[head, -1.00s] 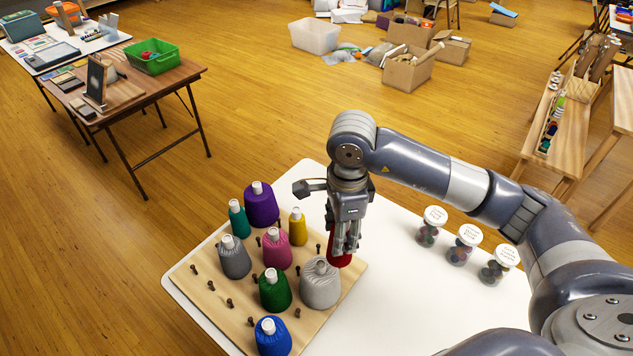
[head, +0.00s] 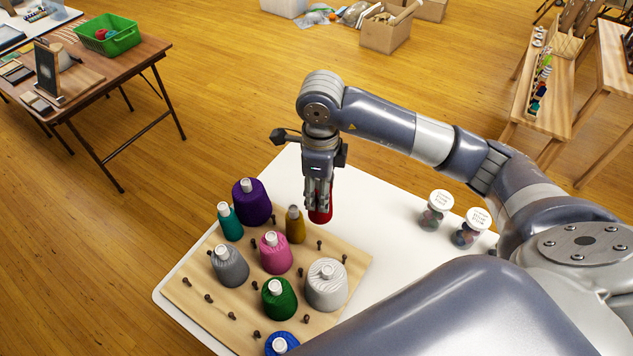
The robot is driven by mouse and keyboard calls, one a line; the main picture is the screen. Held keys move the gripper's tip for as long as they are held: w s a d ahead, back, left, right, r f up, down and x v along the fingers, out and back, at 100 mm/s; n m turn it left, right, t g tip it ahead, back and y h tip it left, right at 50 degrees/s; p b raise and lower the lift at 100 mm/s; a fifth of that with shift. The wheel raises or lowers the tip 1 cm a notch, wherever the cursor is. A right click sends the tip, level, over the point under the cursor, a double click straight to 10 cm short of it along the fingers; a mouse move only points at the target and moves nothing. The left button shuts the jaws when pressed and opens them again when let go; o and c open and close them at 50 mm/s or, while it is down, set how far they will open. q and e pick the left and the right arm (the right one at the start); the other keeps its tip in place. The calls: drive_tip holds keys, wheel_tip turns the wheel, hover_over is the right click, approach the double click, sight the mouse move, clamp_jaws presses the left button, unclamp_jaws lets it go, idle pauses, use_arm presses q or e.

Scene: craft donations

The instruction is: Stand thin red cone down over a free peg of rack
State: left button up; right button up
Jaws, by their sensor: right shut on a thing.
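The thin red cone (head: 321,211) hangs under my right gripper (head: 319,196), which is shut on it. The gripper hides the cone's upper part. The cone is near the back right edge of the wooden rack (head: 347,252), right of the yellow cone (head: 295,224); I cannot tell how high it is above the rack. Bare pegs show on the rack, such as a peg (head: 319,245) in front of the red cone, a peg (head: 231,316) at the front left and a peg (head: 210,298) at the left. My left gripper is not in view.
Purple (head: 252,203), teal (head: 230,224), pink (head: 276,255), grey (head: 230,267), green (head: 280,301), white (head: 326,287) and blue (head: 283,344) cones stand on the rack. Lidded jars (head: 436,210) stand at the right. The white table (head: 390,222) is clear between rack and jars.

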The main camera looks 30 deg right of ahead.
sight(319, 223)
wheel_tip(319, 223, down, 3)
drive_tip(key=shift+f+b, duration=0.1)
drive_tip(key=shift+b, duration=0.65)
wheel_tip(319, 223, down, 9)
drive_tip(key=b, duration=0.7)
drive_tip(key=shift+w, duration=0.1)
drive_tip(key=shift+b, duration=0.3)
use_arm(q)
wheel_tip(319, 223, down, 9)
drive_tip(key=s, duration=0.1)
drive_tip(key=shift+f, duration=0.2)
use_arm(e)
drive_tip(key=shift+f, duration=0.2)
drive_tip(key=shift+f+b, duration=0.65)
drive_tip(key=shift+b, duration=0.15)
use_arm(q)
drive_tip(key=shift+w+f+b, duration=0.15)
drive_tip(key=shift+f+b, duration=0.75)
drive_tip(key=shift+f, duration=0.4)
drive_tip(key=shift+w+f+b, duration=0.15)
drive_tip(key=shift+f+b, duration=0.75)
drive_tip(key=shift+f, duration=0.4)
use_arm(e)
drive_tip(key=shift+f, duration=2)
